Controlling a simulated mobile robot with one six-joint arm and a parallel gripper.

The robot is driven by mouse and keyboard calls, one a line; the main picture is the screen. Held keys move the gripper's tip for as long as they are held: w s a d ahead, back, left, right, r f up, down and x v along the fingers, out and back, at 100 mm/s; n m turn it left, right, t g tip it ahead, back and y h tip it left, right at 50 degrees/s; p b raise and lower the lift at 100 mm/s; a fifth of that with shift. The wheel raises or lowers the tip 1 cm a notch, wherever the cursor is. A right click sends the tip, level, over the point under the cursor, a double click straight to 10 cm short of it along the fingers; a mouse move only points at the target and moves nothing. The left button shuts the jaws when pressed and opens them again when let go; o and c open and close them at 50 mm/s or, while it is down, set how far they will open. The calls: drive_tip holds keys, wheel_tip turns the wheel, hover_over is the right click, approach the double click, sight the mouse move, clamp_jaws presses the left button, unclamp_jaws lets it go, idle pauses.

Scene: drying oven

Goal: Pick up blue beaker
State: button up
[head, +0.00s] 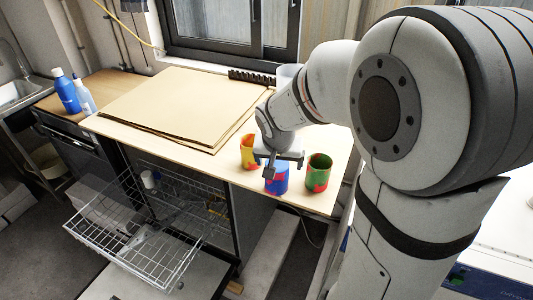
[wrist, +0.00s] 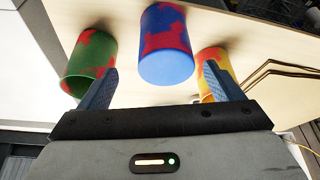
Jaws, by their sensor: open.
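The blue beaker (head: 277,179) with red patches stands on the wooden counter (head: 225,172), between a yellow-and-red beaker (head: 248,152) and a green-and-red beaker (head: 318,173). In the wrist view the blue beaker (wrist: 166,45) lies ahead, centred between the fingers and apart from them. The green beaker (wrist: 92,62) is at the left and the yellow beaker (wrist: 215,70) at the right, both partly behind the fingers. My gripper (wrist: 165,82) is open and empty. In the head view my gripper (head: 268,166) is at the blue beaker and hides part of it.
Flat brown sheets (head: 185,105) cover much of the counter to the left. A wire rack (head: 140,240) sticks out below the counter. Blue bottles (head: 67,92) stand by the sink at the far left. A dark rack (head: 252,77) stands by the window.

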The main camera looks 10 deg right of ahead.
sight(279, 186)
drive_tip(key=shift+a+p+x, duration=0.15)
drive_tip(key=shift+p+x, duration=0.05)
drive_tip(key=shift+x, duration=1.8)
drive_tip(key=shift+a+p+x, duration=0.15)
drive_tip(key=shift+a+x, duration=0.05)
drive_tip(key=shift+x, duration=1.75)
drive_tip(key=shift+w, duration=0.15)
drive_tip(key=shift+c, duration=0.2)
drive_tip(key=c, duration=1.1)
